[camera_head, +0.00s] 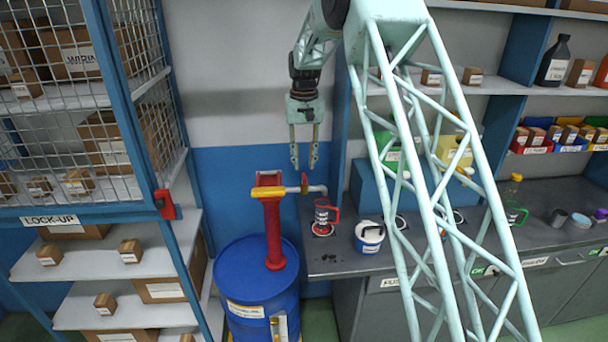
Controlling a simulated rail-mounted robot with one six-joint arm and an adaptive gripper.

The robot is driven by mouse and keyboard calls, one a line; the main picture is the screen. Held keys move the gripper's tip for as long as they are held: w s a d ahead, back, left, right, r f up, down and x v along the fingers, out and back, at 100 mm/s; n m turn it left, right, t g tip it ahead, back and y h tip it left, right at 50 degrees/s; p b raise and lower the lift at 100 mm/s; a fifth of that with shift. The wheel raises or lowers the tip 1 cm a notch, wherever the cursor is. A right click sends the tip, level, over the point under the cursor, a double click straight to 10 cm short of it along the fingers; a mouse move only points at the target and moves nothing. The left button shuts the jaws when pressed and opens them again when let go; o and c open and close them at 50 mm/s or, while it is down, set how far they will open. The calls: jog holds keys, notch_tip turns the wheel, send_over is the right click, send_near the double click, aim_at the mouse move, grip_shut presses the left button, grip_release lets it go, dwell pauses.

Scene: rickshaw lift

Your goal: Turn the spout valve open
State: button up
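A red pump (272,232) stands upright on a blue drum (255,285). A spout (316,189) runs right from its top, yellow near the pump and grey toward the outlet. A small red spout valve handle (304,183) stands up on the spout; its exact setting is too small to tell. My gripper (304,164) points down just above the handle. Its two fingers are apart with nothing between them, and the tips appear a little higher than the handle. A red can or jug (324,217) stands on the counter below the spout outlet.
A white-and-blue bucket (369,236) stands on the grey counter (345,262), right of the red jug. A mesh lock-up cabinet (85,100) with boxes is at left. My lattice arm hides part of the counter and shelves. Bare wall lies behind the gripper.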

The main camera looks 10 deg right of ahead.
aim_at(304, 176)
jog(key=shift+f+p, duration=0.3)
jog(key=shift+f, duration=2.55)
grip_shut()
